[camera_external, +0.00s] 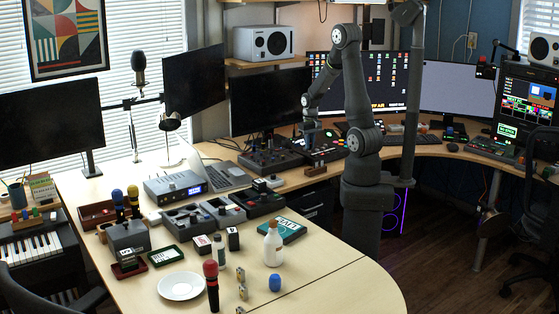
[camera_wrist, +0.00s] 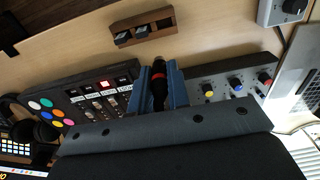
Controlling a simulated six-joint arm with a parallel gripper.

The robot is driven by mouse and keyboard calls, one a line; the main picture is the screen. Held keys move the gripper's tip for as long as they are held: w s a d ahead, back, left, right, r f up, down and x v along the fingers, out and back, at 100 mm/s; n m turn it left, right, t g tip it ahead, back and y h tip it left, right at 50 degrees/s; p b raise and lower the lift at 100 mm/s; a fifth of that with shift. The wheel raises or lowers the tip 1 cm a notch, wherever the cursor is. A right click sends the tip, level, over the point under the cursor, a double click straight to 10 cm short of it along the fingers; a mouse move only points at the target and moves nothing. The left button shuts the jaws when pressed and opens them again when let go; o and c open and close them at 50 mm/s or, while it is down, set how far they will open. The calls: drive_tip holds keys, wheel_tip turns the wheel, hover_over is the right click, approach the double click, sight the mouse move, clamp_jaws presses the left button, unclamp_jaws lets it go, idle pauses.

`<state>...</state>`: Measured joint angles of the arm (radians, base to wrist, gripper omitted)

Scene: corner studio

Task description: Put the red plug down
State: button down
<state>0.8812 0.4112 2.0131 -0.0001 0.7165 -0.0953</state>
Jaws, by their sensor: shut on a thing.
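My gripper (camera_wrist: 160,75) is shut on the red plug (camera_wrist: 156,90), a dark plug with a red ring, which sits between its two blue fingers in the wrist view. The plug's tip points toward a small brown wooden rack (camera_wrist: 126,39) with slots, apart from it in the picture. Dark pieces sit in part of the rack. In the external view my gripper (camera_external: 309,127) hangs over the back desk, with the rack (camera_external: 316,171) just below it. The plug is too small there to make out.
A mixer with coloured pads (camera_wrist: 70,108) lies left of the fingers and a grey knob panel (camera_wrist: 228,84) lies right. A laptop (camera_external: 228,173) stands nearby. Bare desk (camera_wrist: 215,35) shows right of the rack. Several bottles and microphones stand on the front table (camera_external: 335,255).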

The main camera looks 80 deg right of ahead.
hover_over(287, 176)
wheel_tip(287, 176, down, 7)
drive_tip(key=shift+r, duration=0.1)
drive_tip(key=shift+w+f, duration=0.1)
drive_tip(key=shift+f, duration=1.95)
drive_tip(key=shift+f, duration=0.1)
drive_tip(key=shift+f, duration=0.5)
drive_tip(key=c, duration=1.4)
unclamp_jaws()
drive_tip(key=shift+o, duration=0.2)
drive_tip(key=shift+r, duration=0.15)
wheel_tip(287, 176, up, 13)
